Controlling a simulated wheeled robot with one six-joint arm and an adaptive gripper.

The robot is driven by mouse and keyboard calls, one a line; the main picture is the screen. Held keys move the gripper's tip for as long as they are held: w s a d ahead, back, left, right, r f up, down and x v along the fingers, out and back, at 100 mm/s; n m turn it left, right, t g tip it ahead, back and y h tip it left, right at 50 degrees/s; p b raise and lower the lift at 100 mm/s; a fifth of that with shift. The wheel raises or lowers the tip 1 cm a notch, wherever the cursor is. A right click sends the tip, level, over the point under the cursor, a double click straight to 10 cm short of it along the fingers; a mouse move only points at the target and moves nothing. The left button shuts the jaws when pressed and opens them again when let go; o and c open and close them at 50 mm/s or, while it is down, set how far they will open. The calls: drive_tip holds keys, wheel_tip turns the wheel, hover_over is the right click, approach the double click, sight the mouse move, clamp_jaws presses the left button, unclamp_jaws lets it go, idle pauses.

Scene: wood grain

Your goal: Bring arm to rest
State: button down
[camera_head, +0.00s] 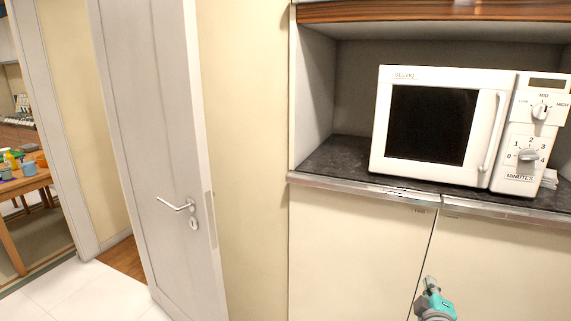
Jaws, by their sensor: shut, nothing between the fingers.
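Part of my own arm (434,303), grey with teal caps, shows at the bottom edge, right of the middle. It is in front of the cream cabinet doors. I cannot make out any gripper fingers in this view. The rest of the arm is below the picture's edge.
A white microwave (492,134), its door shut, stands on a dark counter (343,150) in an alcove. Cream cabinet doors (350,250) are below. A white door (150,120) stands ajar at left. Beyond is a wooden table (28,183) with several items. White floor tiles (85,295) are clear.

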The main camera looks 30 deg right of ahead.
drive_tip(key=s+a+f+t+y, duration=0.15)
drive_tip(key=a+f, duration=0.25)
drive_tip(key=a, duration=0.5)
drive_tip(key=s+a+f+m+t+y, duration=0.1)
drive_tip(key=s+a+f+y, duration=0.3)
drive_tip(key=a, duration=0.5)
drive_tip(key=s+a+f+t+y, duration=0.1)
drive_tip(key=a+f, duration=0.4)
drive_tip(key=a, duration=0.4)
drive_tip(key=s+a+r+m+y, duration=0.1)
drive_tip(key=s+a+y, duration=0.2)
drive_tip(key=s+a, duration=0.4)
drive_tip(key=s+a+r+m+y, duration=0.1)
drive_tip(key=s+a+y, duration=0.3)
drive_tip(key=s+a, duration=0.4)
drive_tip(key=shift+s+r+m, duration=0.25)
drive_tip(key=shift+s+m, duration=0.05)
drive_tip(key=shift+s, duration=2.65)
drive_tip(key=shift+t, duration=0.25)
